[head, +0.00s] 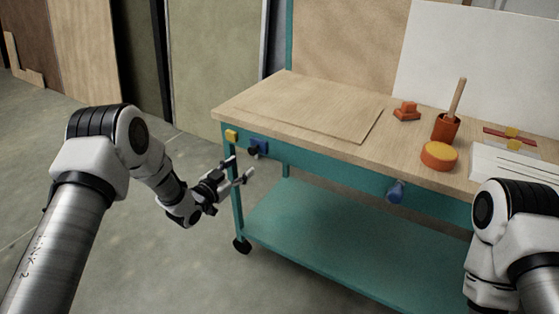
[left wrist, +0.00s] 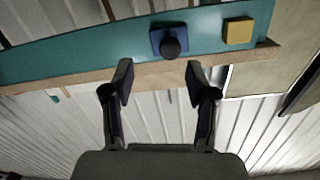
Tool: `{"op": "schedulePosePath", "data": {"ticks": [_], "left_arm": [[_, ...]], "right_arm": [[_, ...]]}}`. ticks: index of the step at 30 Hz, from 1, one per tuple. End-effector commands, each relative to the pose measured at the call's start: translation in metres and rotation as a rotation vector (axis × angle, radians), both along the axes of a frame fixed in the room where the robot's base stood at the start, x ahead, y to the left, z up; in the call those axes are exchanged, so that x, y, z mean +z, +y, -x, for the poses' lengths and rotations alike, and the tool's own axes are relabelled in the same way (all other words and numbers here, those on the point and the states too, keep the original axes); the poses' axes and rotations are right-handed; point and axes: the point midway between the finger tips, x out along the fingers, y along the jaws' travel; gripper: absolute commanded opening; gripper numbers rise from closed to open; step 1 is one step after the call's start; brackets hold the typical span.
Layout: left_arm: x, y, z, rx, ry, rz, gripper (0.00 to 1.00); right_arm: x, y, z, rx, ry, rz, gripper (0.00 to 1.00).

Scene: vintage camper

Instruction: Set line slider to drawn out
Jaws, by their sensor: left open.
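A blue block with a dark round knob (head: 258,147) is mounted on the teal front rail of the workbench, near its left corner. I take it to be the line slider; how far it is drawn out I cannot tell. In the left wrist view the blue plate (left wrist: 158,41) and its knob (left wrist: 171,48) are beyond the fingers, between their lines. My left gripper (head: 239,169) is open and empty, in front of and slightly below the block, apart from it. It also shows in the left wrist view (left wrist: 160,82). My right gripper is out of view.
A yellow block (head: 231,136) sits on the rail left of the blue one. A blue-grey knob (head: 396,191) projects farther right. The benchtop (head: 240,110) carries an orange pot (head: 445,128) and a yellow-topped round piece (head: 439,156). A teal lower shelf (head: 330,240) is empty.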

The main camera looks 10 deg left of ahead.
Motion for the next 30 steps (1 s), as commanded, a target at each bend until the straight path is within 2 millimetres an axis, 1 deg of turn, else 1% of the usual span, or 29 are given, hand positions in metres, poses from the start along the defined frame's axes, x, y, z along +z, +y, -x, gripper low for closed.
{"op": "schedulePosePath", "data": {"ticks": [1, 3, 8, 11, 15, 19, 22, 28, 29, 30], "left_arm": [[-0.012, 0.007, -0.006, 0.011, -0.026, 0.002, 0.57], [-0.010, 0.011, -0.008, 0.019, -0.039, 0.006, 0.57], [-0.003, 0.010, -0.016, 0.021, -0.050, 0.005, 0.57], [-0.004, 0.004, -0.030, 0.021, -0.049, 0.004, 0.57], [-0.005, -0.006, -0.056, 0.020, -0.048, 0.005, 0.57], [-0.005, -0.012, -0.075, 0.021, -0.047, 0.005, 0.57], [-0.004, -0.014, -0.082, 0.023, -0.044, 0.007, 0.57], [-0.003, -0.015, -0.083, 0.023, -0.044, 0.007, 0.57], [-0.004, -0.015, -0.083, 0.023, -0.044, 0.007, 0.54], [-0.004, -0.015, -0.083, 0.023, -0.044, 0.007, 0.40]], "right_arm": [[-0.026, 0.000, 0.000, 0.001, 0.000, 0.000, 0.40], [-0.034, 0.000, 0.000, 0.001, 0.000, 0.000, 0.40], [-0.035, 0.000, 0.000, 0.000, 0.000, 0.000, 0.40], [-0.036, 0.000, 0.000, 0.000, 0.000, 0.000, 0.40], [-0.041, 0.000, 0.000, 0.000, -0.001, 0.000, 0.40], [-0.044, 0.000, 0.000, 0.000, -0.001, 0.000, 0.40], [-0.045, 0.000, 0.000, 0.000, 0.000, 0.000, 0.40], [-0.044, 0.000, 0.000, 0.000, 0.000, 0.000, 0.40], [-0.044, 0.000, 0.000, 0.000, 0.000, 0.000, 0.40], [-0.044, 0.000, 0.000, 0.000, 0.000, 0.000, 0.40]]}}
